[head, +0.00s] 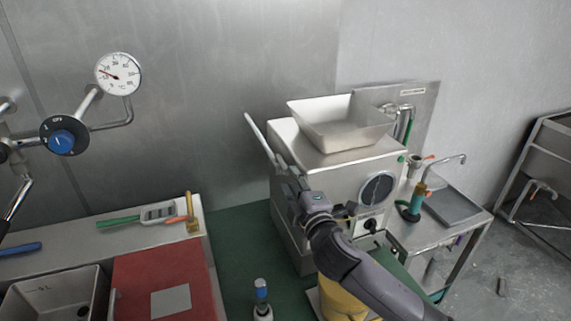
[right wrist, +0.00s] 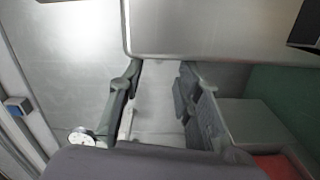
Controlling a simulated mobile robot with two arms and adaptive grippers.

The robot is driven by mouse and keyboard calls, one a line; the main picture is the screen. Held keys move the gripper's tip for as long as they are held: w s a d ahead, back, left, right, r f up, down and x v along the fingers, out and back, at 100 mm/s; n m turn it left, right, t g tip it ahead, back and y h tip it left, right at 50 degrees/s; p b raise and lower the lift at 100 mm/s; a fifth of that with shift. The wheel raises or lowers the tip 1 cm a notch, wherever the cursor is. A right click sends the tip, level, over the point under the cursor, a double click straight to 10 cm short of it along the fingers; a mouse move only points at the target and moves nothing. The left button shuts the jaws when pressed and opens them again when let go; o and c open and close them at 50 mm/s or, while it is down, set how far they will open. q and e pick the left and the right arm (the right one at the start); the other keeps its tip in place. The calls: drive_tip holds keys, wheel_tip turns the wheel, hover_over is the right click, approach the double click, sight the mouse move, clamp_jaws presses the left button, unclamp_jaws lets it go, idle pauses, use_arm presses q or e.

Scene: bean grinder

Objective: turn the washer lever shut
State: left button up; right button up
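The washer (head: 340,180) is a box-shaped steel machine right of centre in the head view, with a round dark window or dial on its front. The washer lever (head: 258,138) is a pale bar slanting up and left from the machine's left side; its lower end runs toward my right gripper. My right gripper (head: 292,182) is at the machine's front left edge, close to the lever's lower end. In the right wrist view my right gripper (right wrist: 158,100) has its fingers apart. A pale surface shows between them; I cannot tell whether a finger touches the lever. My left gripper is not seen.
A steel basin (head: 340,122) sits on top of the washer. A sink table (head: 445,215) stands to the right. At left is a counter with a red board (head: 155,275), and a gauge (head: 118,74) on pipes above. A bottle (head: 262,300) stands at the bottom.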

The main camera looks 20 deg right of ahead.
sight(286, 167)
drive_tip(key=w+p, duration=0.1)
drive_tip(key=w, duration=0.4)
drive_tip(key=shift+w, duration=0.35)
clamp_jaws()
idle(0.6)
